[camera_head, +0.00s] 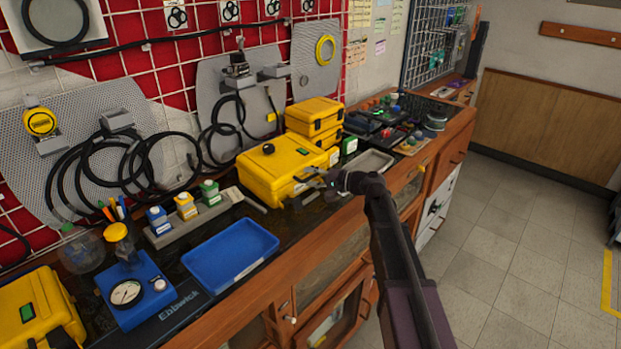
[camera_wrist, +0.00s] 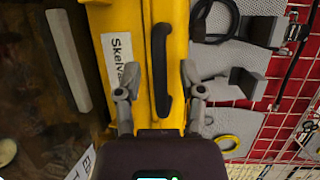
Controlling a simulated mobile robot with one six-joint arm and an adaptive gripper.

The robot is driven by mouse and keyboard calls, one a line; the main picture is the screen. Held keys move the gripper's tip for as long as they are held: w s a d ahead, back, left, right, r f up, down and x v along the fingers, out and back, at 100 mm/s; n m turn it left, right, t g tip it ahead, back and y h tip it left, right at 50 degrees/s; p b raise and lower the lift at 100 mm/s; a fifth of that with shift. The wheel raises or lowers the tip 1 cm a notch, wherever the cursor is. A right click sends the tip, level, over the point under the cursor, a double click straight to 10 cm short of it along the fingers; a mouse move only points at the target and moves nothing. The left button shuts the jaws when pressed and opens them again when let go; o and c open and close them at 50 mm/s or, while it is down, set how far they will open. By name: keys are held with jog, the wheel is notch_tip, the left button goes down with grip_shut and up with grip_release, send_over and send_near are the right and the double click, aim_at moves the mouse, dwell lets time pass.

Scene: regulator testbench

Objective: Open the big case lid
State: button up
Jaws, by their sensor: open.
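The big yellow case (camera_head: 272,164) stands on the dark bench top, its lid shut, with a round black knob (camera_head: 268,149) on top. In the wrist view the case's yellow front (camera_wrist: 137,22) fills the middle, with a white label (camera_wrist: 121,62) and a long black handle (camera_wrist: 161,70). My gripper (camera_head: 318,178) is at the case's right side in the head view. In the wrist view my gripper (camera_wrist: 157,88) is open, its two fingers apart on either side of the handle. I cannot tell whether the fingers touch the case.
Smaller stacked yellow cases (camera_head: 314,115) stand just behind the big case. A grey tray (camera_head: 371,162) lies to its right and a blue tray (camera_head: 230,256) in front to the left. A grey bar (camera_head: 255,201) lies by the case. Hoses hang on the wall panels behind.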

grip_shut()
jog(key=shift+a+r+p, duration=0.2)
jog(key=shift+r+p, duration=0.05)
jog(key=shift+p, duration=0.05)
